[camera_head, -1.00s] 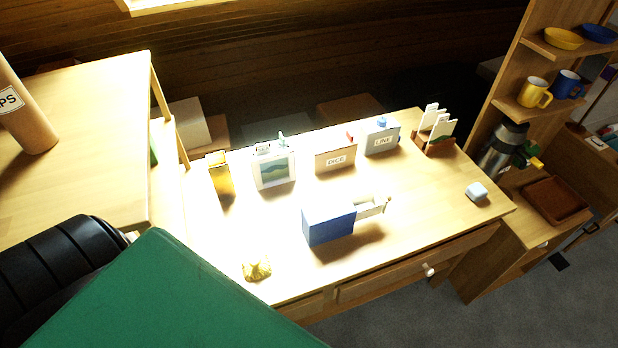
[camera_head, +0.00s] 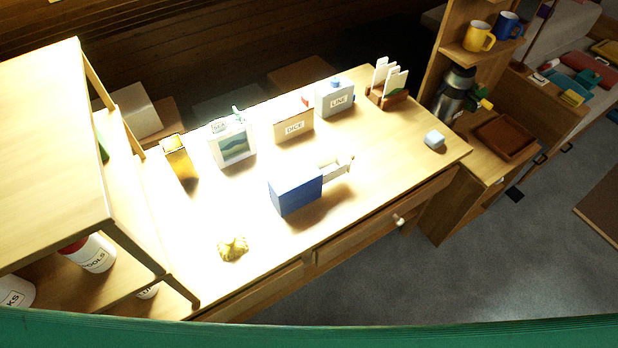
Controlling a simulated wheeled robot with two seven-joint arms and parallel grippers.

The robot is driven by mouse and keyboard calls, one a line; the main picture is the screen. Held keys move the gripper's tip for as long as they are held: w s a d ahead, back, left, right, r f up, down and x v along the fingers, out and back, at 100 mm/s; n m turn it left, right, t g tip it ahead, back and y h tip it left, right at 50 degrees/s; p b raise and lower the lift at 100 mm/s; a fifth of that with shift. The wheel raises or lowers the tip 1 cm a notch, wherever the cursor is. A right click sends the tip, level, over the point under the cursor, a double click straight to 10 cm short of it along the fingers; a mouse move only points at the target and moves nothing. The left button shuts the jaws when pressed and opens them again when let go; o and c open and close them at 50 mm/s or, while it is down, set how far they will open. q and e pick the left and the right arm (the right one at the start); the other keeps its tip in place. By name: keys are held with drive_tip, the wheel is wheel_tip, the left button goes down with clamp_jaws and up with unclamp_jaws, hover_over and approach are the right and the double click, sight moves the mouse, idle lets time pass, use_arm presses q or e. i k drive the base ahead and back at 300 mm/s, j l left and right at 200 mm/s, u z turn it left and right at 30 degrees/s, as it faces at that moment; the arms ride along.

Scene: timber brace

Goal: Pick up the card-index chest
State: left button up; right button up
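The card-index chest seems to be the blue box (camera_head: 294,194) standing near the front middle of the desk. A pale drawer (camera_head: 334,171) sticks out of its right end, open, with a small knob at its tip. Nothing touches the chest. Neither of my grippers shows in the head view, so their state is hidden.
The desk (camera_head: 370,180) also bears a yellow ornament (camera_head: 232,248), a gold box (camera_head: 179,158), a picture box (camera_head: 233,145), a DICE box (camera_head: 294,125), a LINE box (camera_head: 334,98), a card rack (camera_head: 389,88) and a pale block (camera_head: 434,140). A large green surface (camera_head: 300,335) crosses the bottom edge.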

sight(296, 187)
drive_tip(key=l+u, duration=0.15)
drive_tip(key=u, duration=0.3)
drive_tip(key=l+u, duration=0.2)
drive_tip(key=u, duration=0.2)
drive_tip(key=l+u, duration=0.1)
drive_tip(key=l, duration=0.3)
drive_tip(key=k+l+u, duration=0.15)
drive_tip(key=l, duration=0.2)
drive_tip(key=l+u, duration=0.1)
drive_tip(key=l, duration=0.3)
drive_tip(key=k+l+u, duration=0.15)
drive_tip(key=l, duration=0.2)
drive_tip(key=k+l+u, duration=0.1)
drive_tip(key=l, duration=0.3)
drive_tip(key=k+l+u, duration=0.15)
drive_tip(key=l, duration=0.15)
drive_tip(key=k+l, duration=0.15)
drive_tip(key=l, duration=0.25)
drive_tip(key=k+l, duration=0.15)
drive_tip(key=l, duration=0.25)
